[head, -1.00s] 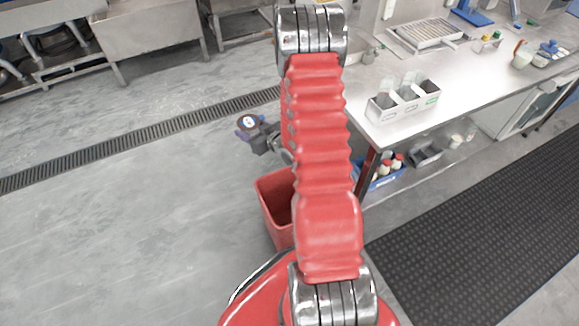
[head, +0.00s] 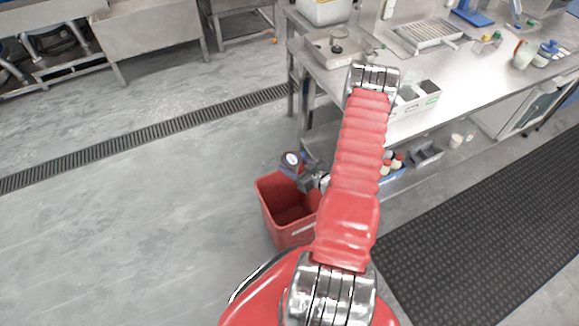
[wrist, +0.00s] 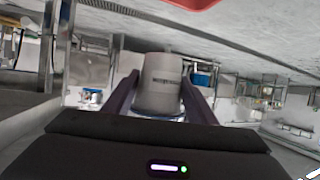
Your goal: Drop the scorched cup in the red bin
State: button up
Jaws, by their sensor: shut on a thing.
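A steel bench (head: 465,88) is to the right, holding a divided white box (head: 425,97) partly hidden by my arm. Bottles in a blue crate (head: 390,175) and a grey tray (head: 426,153) are on its lower shelf. The floor left of the bin is clear.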

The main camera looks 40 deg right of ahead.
jog(key=shift+f, duration=0.1)
jog(key=shift+f, duration=2.9)
jog(key=o, duration=1.2)
jog(key=shift+o, duration=0.4)
jog(key=o, duration=0.6)
jog(key=shift+o, duration=0.2)
jog(key=shift+s, duration=0.1)
